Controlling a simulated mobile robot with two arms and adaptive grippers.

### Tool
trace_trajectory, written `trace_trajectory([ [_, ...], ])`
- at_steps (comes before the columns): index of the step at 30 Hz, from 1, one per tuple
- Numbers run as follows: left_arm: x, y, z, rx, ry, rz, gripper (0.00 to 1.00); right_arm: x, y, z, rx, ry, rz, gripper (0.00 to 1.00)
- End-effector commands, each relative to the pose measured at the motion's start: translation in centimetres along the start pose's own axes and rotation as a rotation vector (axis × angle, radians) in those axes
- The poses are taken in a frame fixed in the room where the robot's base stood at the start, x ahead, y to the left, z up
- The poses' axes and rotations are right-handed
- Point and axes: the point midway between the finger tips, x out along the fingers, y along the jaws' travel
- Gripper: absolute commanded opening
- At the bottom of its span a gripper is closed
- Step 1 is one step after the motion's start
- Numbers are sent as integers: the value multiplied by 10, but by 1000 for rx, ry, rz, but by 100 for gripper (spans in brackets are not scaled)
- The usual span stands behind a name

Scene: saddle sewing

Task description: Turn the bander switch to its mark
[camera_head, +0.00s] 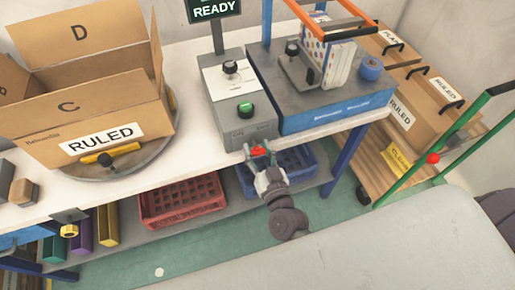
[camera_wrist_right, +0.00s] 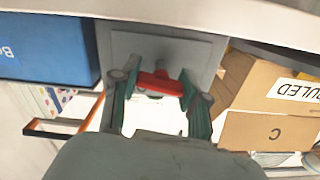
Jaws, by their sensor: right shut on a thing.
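The bander switch is a small red handle (camera_head: 258,151) low on the front of the grey control box (camera_head: 235,100), by the table's front edge. My right gripper (camera_head: 260,158) reaches up to it from the front and is shut on it. In the right wrist view the red handle (camera_wrist_right: 160,83) lies crosswise between the two green fingers of the gripper (camera_wrist_right: 156,92), against a grey plate (camera_wrist_right: 205,55). The switch's mark cannot be made out. My left gripper is not in view.
The control box carries a black knob (camera_head: 231,68) and a green button (camera_head: 245,109); a sign (camera_head: 214,9) above reads READY. The blue-fronted bander (camera_head: 335,112) stands to the right. Blue (camera_head: 280,172) and red (camera_head: 182,202) crates sit below. A RULED carton (camera_head: 85,120) stands left.

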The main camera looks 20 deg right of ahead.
Motion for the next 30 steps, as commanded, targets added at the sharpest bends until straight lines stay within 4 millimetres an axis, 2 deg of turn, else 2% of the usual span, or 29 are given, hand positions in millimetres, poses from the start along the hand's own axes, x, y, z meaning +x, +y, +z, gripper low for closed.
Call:
trace_trajectory([
  [12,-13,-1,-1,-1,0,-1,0,0,0,-2,374,2,-1,10],
  [30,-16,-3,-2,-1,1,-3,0,0,2,0,942,2,-1,10],
])
